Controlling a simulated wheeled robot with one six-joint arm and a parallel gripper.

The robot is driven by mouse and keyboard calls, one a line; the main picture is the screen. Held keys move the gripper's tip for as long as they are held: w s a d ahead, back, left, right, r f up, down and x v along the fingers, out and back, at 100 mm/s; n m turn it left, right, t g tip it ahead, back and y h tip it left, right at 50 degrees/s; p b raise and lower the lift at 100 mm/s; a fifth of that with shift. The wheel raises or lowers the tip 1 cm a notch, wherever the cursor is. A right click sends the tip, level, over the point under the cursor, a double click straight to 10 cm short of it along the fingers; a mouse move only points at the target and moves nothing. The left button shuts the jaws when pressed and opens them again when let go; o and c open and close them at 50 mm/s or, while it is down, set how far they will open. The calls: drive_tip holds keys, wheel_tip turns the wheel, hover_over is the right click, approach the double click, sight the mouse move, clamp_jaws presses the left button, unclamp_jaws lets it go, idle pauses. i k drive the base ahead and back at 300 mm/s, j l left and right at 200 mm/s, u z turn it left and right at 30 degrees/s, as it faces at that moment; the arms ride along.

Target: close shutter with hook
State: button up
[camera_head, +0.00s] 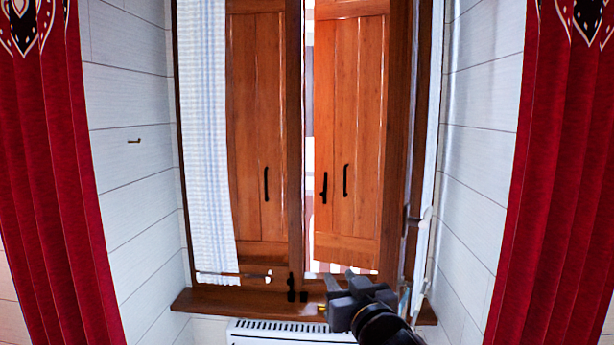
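The right wooden shutter (362,120) stands slightly ajar, with a bright gap along its left edge and below it. A black hook-like latch (323,188) is on its left edge, and a black pull handle (345,181) is just right of that. The left wooden shutter (262,130) looks shut and has its own black handle (266,184). My gripper (334,291) is dark grey, low in front of the window near the sill, below the right shutter. It appears apart from the latch. Whether its fingers are open or shut is unclear.
A wooden sill (220,301) runs below the window, with a white radiator (290,328) under it. A pale striped curtain (207,120) hangs at the left. Red curtains (45,200) flank both sides. An open window pane edge (415,200) stands at the right.

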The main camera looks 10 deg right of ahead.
sight(349, 40)
drive_tip(key=i+z, duration=0.1)
drive_tip(key=i, duration=0.45)
drive_tip(key=i+j+z, duration=0.1)
drive_tip(key=i, duration=0.5)
drive_tip(key=i+j+z, duration=0.1)
drive_tip(key=i, duration=0.45)
drive_tip(key=i+j+z, duration=0.55)
drive_tip(key=i, duration=0.25)
